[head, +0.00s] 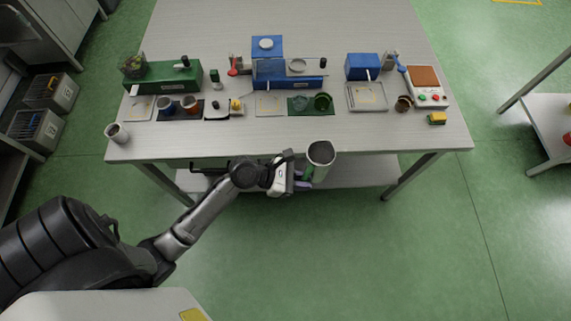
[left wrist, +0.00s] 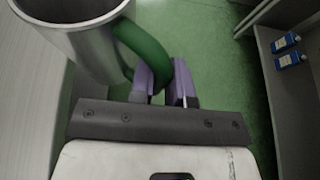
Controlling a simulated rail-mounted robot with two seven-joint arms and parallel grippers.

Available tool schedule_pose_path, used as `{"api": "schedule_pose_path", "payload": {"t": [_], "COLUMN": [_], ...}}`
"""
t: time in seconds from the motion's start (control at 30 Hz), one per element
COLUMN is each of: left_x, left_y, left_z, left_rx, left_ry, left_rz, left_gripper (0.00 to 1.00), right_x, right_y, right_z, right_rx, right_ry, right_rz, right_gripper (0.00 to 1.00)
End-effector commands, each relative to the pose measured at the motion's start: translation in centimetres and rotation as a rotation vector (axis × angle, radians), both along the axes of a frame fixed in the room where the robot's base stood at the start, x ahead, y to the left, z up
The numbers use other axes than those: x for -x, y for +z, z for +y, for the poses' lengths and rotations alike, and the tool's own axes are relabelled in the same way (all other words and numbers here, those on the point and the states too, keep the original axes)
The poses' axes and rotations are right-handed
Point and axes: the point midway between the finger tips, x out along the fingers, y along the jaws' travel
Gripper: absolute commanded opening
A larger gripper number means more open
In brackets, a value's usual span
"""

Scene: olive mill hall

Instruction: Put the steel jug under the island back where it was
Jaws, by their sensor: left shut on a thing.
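The steel jug (head: 320,153) is held just off the front edge of the island (head: 225,146), its open mouth facing up toward the head camera. My left gripper (head: 303,180) is shut on the jug's green handle. In the left wrist view the jug (left wrist: 88,42) fills the top left, and its green handle runs down to the purple fingers of my left gripper (left wrist: 163,86). The island's lower shelf (head: 360,172) shows below the tabletop, and most of it is hidden. My right gripper is not in view.
Crates (head: 52,91) stand at left. Green floor (head: 430,235) is clear at right.

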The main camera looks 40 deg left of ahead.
Motion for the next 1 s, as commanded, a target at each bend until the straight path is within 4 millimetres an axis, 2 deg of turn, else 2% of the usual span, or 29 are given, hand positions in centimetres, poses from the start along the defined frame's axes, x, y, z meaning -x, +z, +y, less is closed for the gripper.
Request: {"api": "schedule_pose_path", "payload": {"t": [0.03,0.37,0.53,0.6,0.8,0.9,1.0], "left_x": [0.3,1.1,0.6,0.1,-0.5,-0.2,0.0], "left_y": [-3.8,-16.8,-25.1,-28.2,-35.1,-37.5,-38.6], "left_z": [-0.1,-0.3,0.9,2.0,5.8,7.2,7.9], "left_rx": [0.001,0.001,0.001,0.001,0.0,-0.001,-0.001], "left_ry": [0.005,0.071,0.183,0.265,0.501,0.584,0.629], "left_rz": [0.002,0.002,0.006,0.008,0.008,0.007,0.002], "left_gripper": [0.0,0.0,0.0,0.0,0.0,0.0,0.0], "right_x": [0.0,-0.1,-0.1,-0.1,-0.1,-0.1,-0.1], "right_y": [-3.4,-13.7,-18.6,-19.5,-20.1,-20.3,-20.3], "right_z": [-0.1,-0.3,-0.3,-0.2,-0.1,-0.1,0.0], "right_rx": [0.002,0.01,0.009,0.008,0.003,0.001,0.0], "right_ry": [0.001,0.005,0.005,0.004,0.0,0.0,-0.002], "right_rz": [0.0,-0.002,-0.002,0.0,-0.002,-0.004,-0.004], "right_gripper": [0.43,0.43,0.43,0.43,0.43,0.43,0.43]}}
